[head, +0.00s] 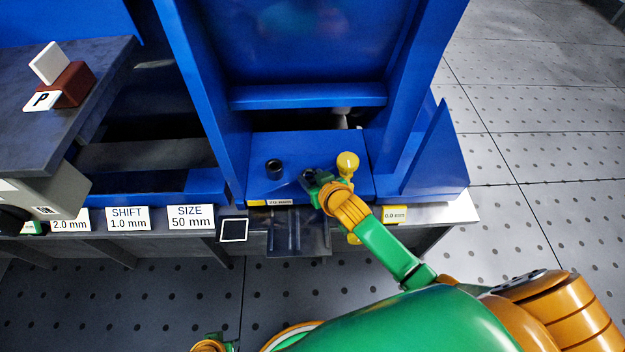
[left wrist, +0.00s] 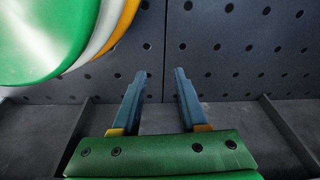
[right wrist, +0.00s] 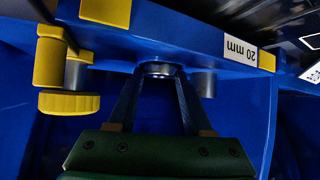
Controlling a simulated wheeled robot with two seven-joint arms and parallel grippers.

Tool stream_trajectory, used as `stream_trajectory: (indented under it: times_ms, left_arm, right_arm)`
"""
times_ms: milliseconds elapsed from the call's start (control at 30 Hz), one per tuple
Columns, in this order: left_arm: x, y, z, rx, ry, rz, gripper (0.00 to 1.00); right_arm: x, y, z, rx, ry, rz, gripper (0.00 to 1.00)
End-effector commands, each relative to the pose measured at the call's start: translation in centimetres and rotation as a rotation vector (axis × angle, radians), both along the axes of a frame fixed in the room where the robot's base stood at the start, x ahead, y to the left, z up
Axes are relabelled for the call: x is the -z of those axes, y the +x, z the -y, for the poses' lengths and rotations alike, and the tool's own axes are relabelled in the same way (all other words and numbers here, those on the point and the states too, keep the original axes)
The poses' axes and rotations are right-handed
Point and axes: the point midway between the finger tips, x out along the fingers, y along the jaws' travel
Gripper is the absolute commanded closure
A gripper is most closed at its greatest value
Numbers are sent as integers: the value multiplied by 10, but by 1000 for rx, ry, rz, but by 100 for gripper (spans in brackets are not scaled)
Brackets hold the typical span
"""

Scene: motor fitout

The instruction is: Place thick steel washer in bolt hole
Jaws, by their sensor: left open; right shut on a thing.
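The thick steel washer (right wrist: 160,69) shows in the right wrist view as a dark grey ring between my right fingertips. My right gripper (right wrist: 159,78) is shut on it at the blue motor base (head: 257,186). Whether the washer sits in a bolt hole or just over it, I cannot tell. In the head view my right gripper (head: 309,178) is over the base's front part, and its fingers largely hide the washer. My left gripper (left wrist: 161,73) is open and empty, over the grey perforated floor.
A short dark cylinder (head: 274,168) stands on the base left of my right gripper; a yellow knob (head: 347,161) is close on its right. A size label (right wrist: 240,49) is on the base edge. Shift and size cards (head: 190,217) line the bench front.

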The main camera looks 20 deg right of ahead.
Motion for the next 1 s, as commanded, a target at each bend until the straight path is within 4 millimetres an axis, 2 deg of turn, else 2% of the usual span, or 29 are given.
stream_trajectory:
  times_ms: [200,233,300,333,767,867,1000]
  left_arm:
    - [-2,2,0,0,-1,3,57]
    - [-3,3,0,0,-1,5,57]
    - [-3,2,0,0,-1,3,57]
    - [-2,2,0,0,-1,3,57]
    - [-3,1,0,0,0,4,57]
    - [3,-9,-3,1,5,-10,57]
    - [6,-27,-13,4,19,-19,57]
  right_arm:
    - [2,0,0,0,0,0,100]
    - [2,0,0,0,0,-1,44]
    - [2,0,0,0,0,-1,26]
    - [2,0,0,0,0,-1,20]
    - [-3,0,0,-1,0,0,20]
    - [-11,-11,0,-1,0,-2,20]
    - [-33,-36,3,-1,0,-4,20]
